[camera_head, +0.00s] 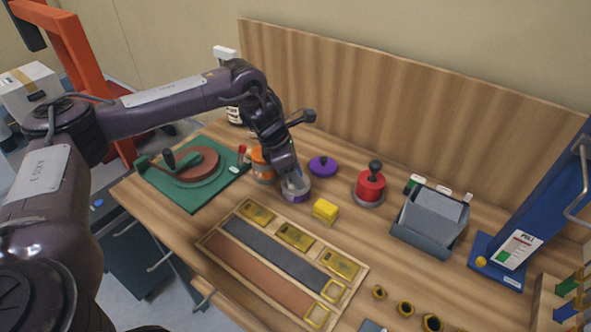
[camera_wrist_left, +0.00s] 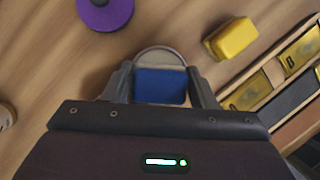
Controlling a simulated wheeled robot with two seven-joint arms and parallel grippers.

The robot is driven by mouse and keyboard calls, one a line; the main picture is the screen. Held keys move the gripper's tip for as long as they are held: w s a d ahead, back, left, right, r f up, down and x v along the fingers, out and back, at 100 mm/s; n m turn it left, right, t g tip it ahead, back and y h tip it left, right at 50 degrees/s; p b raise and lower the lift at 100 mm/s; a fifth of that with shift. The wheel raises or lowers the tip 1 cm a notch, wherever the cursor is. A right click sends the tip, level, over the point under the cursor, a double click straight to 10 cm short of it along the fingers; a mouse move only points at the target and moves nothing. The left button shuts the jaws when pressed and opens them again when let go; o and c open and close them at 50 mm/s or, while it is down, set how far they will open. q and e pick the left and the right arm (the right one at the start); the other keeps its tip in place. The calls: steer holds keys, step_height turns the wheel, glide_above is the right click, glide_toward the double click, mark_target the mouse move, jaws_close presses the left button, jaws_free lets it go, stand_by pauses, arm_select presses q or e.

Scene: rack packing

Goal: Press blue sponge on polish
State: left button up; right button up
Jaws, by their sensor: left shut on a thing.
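My left gripper (camera_wrist_left: 161,88) is shut on the blue sponge (camera_wrist_left: 161,87). In the wrist view the sponge sits between the two fingers, over a round open tin of pale polish (camera_wrist_left: 160,57). Whether the sponge touches the polish I cannot tell. In the head view the polish tin (camera_head: 294,189) has a purple band and stands on the table under my left gripper (camera_head: 293,180). The sponge is mostly hidden there by the gripper. My right gripper is not in view.
A yellow sponge (camera_head: 325,210) lies right of the tin, and a purple lid (camera_head: 322,166) lies behind it. An orange tin (camera_head: 262,165) stands close on the left. A wooden tray (camera_head: 206,243) with brass plates lies in front. A red pot (camera_head: 370,187) stands further right.

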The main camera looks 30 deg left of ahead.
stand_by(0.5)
arm_select(q)
steer(key=shift+r+p, duration=0.7)
steer(key=shift+r, duration=0.05)
steer(key=shift+r+p, duration=1.95)
steer(key=shift+r, duration=0.75)
steer(key=shift+d, duration=0.1)
